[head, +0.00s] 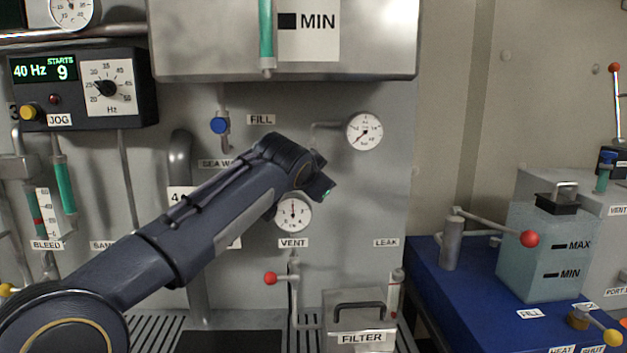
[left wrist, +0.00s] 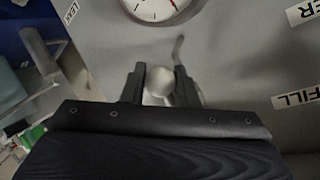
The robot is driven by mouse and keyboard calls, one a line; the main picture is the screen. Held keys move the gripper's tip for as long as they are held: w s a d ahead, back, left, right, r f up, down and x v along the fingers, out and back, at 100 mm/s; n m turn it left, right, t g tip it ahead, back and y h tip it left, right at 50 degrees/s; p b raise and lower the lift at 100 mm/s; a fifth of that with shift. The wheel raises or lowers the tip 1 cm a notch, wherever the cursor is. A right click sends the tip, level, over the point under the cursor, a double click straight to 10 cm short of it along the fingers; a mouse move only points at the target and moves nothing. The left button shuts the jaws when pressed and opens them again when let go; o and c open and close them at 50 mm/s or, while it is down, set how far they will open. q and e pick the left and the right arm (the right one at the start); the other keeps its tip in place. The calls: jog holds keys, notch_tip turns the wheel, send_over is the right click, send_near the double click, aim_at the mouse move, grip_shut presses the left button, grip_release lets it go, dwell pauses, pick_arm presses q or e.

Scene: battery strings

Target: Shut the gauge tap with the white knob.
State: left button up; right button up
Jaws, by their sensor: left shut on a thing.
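The white knob (left wrist: 159,82) of the gauge tap sits between the two dark fingers of my left gripper (left wrist: 160,74) in the left wrist view. The fingers are shut on it. A thin grey stem or pipe shows just beyond the knob, below a round gauge (left wrist: 155,6). In the head view a gauge (head: 365,131) hangs on the grey panel, with a thin pipe (head: 325,124) running left and down from it. My left arm's wrist hides the knob and tap there. The tap's exact angle cannot be told. My right gripper is not in view.
Below my left arm are a second gauge (head: 293,213), a red-knobbed vent lever (head: 270,278) and a filter box (head: 358,318). A blue-knobbed fill valve (head: 219,125) is to the upper left. A blue bench (head: 470,300) with a translucent tank (head: 545,255) stands right.

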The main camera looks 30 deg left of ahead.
pick_arm(q)
jog(key=shift+d, duration=0.1)
jog(key=o, duration=1)
jog(key=shift+c, duration=0.2)
jog(key=v, duration=0.7)
jog(key=shift+s+r+b, duration=0.2)
jog(key=shift+s+b, duration=0.15)
jog(key=shift+b, duration=0.1)
jog(key=shift+f, duration=0.1)
